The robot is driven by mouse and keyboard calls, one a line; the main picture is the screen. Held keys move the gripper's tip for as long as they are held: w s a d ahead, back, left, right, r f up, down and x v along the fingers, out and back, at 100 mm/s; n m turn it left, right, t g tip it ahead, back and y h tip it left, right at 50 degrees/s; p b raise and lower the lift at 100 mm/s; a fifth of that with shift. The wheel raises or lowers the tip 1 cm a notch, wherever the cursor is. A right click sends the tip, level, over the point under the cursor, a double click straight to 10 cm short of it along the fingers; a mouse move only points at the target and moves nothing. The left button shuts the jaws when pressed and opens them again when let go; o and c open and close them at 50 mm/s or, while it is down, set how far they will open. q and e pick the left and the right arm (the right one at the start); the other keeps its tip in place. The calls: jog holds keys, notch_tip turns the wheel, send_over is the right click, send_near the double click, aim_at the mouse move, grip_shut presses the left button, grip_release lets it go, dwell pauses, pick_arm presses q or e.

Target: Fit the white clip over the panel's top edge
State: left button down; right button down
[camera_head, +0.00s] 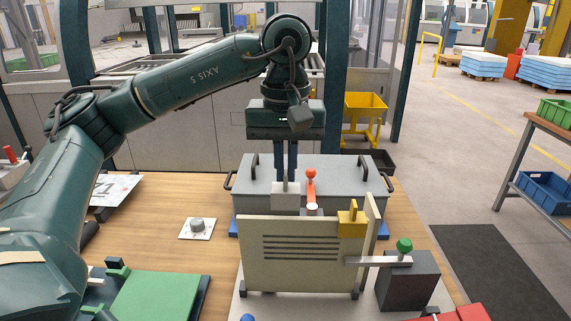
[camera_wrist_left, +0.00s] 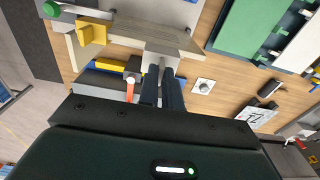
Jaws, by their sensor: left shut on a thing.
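The beige panel (camera_head: 300,255) stands upright on the table, with several dark slots in its face. My left gripper (camera_head: 285,178) points down above the panel's top edge, shut on the white clip (camera_head: 286,198). In the left wrist view the gripper (camera_wrist_left: 161,85) has the clip (camera_wrist_left: 160,60) at its fingertips, close against the panel's top edge (camera_wrist_left: 125,40). I cannot tell whether the clip straddles the edge or stands just above or behind it. A yellow clip (camera_head: 351,222) sits on the edge further right. My right gripper is not in view.
An orange-knobbed lever (camera_head: 311,188) stands just right of the held clip. A grey lidded box (camera_head: 345,170) is behind the panel. A green-knobbed clamp on a dark block (camera_head: 410,280) holds the panel's right side. A dial plate (camera_head: 197,228) lies left on open wood.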

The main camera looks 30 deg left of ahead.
aim_at(286, 188)
pick_arm(q)
jog(key=shift+f, duration=0.15)
jog(key=shift+f+b, duration=0.3)
jog(key=shift+b, duration=0.1)
jog(key=shift+f+b, duration=0.45)
jog(key=shift+f, duration=0.15)
dwell(0.6)
jog(key=shift+f, duration=0.15)
jog(key=shift+f+b, duration=1.05)
dwell(0.6)
